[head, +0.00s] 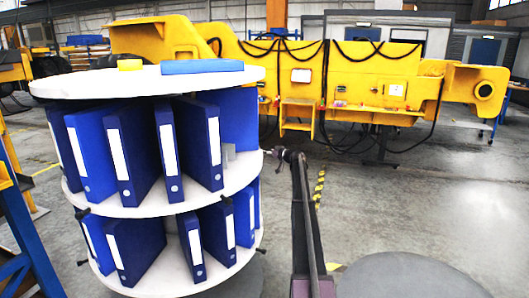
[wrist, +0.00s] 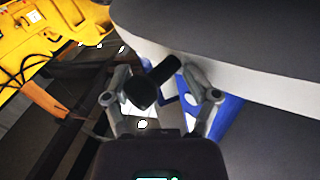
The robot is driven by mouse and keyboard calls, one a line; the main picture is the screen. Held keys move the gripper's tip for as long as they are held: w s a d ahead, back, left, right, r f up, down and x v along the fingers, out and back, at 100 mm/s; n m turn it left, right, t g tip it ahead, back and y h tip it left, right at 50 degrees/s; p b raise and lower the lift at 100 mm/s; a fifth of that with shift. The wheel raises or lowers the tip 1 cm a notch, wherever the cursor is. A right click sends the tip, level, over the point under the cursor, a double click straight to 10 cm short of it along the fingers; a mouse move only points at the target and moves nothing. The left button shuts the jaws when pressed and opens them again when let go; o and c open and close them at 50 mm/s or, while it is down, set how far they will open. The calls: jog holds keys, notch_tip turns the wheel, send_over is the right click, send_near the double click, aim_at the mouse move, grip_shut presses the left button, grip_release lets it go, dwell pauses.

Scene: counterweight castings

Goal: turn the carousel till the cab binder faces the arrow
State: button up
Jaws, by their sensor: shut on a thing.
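The carousel (head: 150,204) has round white shelves with blue binders standing on two levels. Each visible spine has a white label, such as on the binder at the front (head: 168,150); no writing can be read, so I cannot tell which is the cab binder. I see no arrow. My gripper (head: 279,153) is at the right edge of the middle shelf. In the wrist view my gripper (wrist: 160,88) is shut on a black handle (wrist: 152,84), which sticks out from the white shelf rim (wrist: 225,82). Blue binder parts show below that rim.
More black handles, such as one at the front (head: 82,213), stick out from the rims. A large yellow machine (head: 345,75) stands behind. Grey floor (head: 440,190) at right is open.

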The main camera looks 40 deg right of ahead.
jog(key=v, duration=1.1)
jog(key=shift+s+d, duration=0.1)
